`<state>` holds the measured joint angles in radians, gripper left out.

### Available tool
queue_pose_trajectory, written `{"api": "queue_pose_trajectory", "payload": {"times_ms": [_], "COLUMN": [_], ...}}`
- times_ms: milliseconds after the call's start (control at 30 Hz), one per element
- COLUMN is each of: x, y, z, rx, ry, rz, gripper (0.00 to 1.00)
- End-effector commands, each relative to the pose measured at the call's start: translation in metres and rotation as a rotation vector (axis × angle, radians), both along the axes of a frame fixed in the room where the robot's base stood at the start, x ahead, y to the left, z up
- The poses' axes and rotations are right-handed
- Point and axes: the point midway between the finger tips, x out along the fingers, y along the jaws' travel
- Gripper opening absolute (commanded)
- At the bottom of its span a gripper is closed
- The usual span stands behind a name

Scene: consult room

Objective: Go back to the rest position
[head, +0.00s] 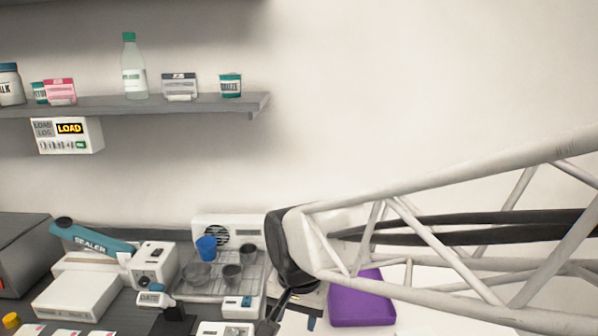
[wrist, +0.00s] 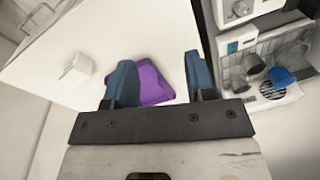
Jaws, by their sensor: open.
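My gripper (wrist: 158,62) is open in the wrist view, its two blue fingers apart with nothing held between them. Beyond the fingers a purple block or pad (wrist: 150,82) lies on the white surface; I cannot tell its exact distance from the fingers. In the head view my arm reaches in from the right edge, and its dark end hangs at the lower middle, left of the purple block (head: 361,303). The fingertips are hard to make out there.
A rack unit (head: 222,288) with a blue cup (head: 206,248) and dark cups stands left of my arm. Further left are a sealer (head: 92,240) and white boxes. A shelf (head: 190,103) with a bottle (head: 133,75) is above. A white block (wrist: 77,69) sits on the white surface.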

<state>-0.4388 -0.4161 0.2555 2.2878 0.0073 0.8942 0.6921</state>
Motion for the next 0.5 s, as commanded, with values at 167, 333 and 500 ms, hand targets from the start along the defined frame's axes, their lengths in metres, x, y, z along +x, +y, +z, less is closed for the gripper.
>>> {"api": "queue_pose_trajectory", "payload": {"times_ms": [167, 333, 500], "x": [-0.01, -0.023, -0.04], "y": [-0.043, -0.079, -0.113], "z": [0.011, 0.018, 0.023], "rx": [-0.008, -0.021, -0.038], "ry": [-0.029, -0.054, -0.075], "rz": [0.035, 0.073, 0.112], "gripper": [0.5, 0.5, 0.5]}}
